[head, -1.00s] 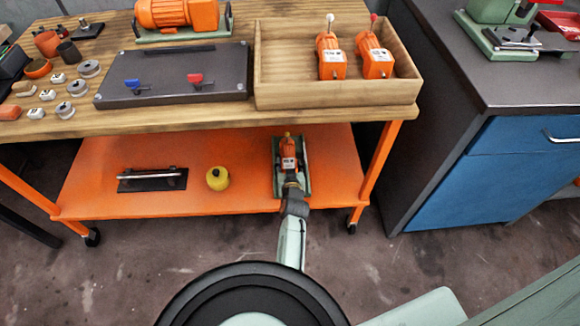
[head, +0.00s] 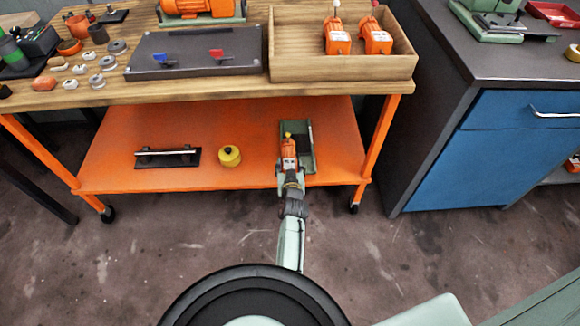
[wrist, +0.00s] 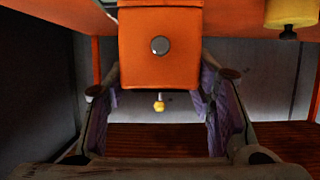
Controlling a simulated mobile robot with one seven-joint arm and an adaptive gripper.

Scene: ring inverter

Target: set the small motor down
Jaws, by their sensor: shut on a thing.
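The small motor (head: 289,152) is orange with a yellow tip. In the head view it is upright over the front left part of a green tray (head: 309,150) on the orange lower shelf. My gripper (head: 290,178) is shut on it from the front. In the wrist view the motor's orange body (wrist: 160,55) is between the two fingers (wrist: 160,105), with a small yellow knob beyond it. Whether its underside touches the tray or shelf is hidden.
The lower shelf (head: 240,120) also holds a yellow round container (head: 229,156) and a black plate with a bar (head: 168,157). The wooden bench top (head: 180,95) overhangs it. An orange shelf leg (head: 379,140) and a blue cabinet (head: 500,160) stand to the right.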

